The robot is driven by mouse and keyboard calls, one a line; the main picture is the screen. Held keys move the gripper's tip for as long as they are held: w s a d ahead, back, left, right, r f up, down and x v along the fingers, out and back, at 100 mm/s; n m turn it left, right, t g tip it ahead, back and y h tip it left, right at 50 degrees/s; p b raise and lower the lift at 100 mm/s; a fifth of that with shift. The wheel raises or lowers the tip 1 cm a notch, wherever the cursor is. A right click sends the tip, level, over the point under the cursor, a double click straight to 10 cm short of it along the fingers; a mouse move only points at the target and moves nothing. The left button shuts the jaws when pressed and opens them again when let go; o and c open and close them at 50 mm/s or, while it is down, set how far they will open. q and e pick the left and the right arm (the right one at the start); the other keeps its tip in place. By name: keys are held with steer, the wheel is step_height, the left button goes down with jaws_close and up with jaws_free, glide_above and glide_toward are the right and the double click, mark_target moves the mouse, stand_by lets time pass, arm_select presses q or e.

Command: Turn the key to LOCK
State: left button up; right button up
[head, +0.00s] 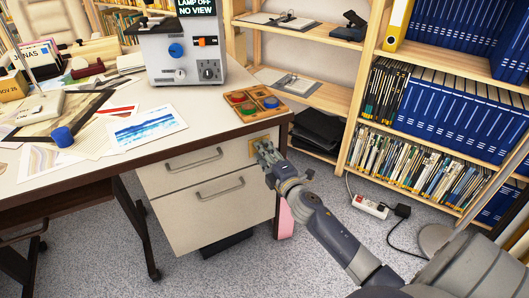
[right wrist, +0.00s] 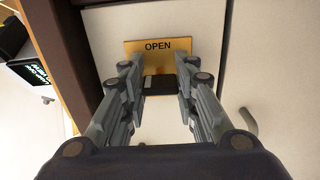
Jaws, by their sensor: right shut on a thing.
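A brass-coloured plate (head: 252,149) sits on the upper right of the desk's drawer front. In the right wrist view the plate (right wrist: 158,50) reads OPEN along one edge; no LOCK lettering shows. My right gripper (head: 264,153) is at the plate. In the right wrist view its fingers (right wrist: 160,85) are on either side of a dark key (right wrist: 160,84) and shut on it. The key's far end and the lock opening are hidden, so I cannot tell exactly how far it is turned. My left gripper is not in view.
The drawer unit (head: 206,218) has two handles below and left of the plate. The desk top (head: 215,112) overhangs it, with a tray of coloured pieces (head: 238,107) near its corner. Shelves of binders (head: 435,110) stand at right. A power strip (head: 369,206) lies on the carpet.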

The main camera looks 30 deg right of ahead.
jaws_close()
steer(key=shift+w, duration=0.1)
steer(key=o, duration=1.1)
jaws_free()
steer(key=shift+w+r, duration=0.1)
steer(key=shift+r, duration=0.1)
steer(key=shift+c, duration=0.2)
steer(key=shift+r, duration=0.1)
steer(key=shift+f, duration=0.25)
steer(key=shift+s, duration=0.25)
steer(key=shift+s+f, duration=0.1)
steer(key=shift+s, duration=0.3)
steer(key=s+a, duration=0.1)
steer(key=s, duration=1)
steer(key=shift+a+r, duration=0.2)
